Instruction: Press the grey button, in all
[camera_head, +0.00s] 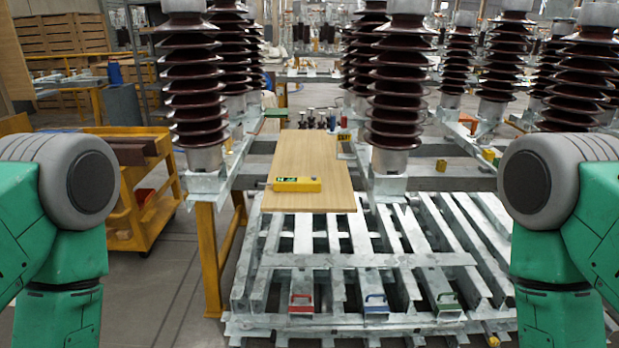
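A yellow box-shaped device (308,185) lies at the near end of a wooden board (332,201). A dark panel with green marks shows on its left part. I cannot make out a grey button on it at this size. My left and right arms show as green and grey links at the two sides of the view. Neither gripper is in view, and nothing of mine is touching the device.
Tall brown ribbed insulators (194,90) stand on metal frames on both sides of the board. Below and in front are galvanised frames (370,262) with red, blue and green handled items. A yellow cart (130,215) stands left. Small dark items (309,121) stand at the board's far end.

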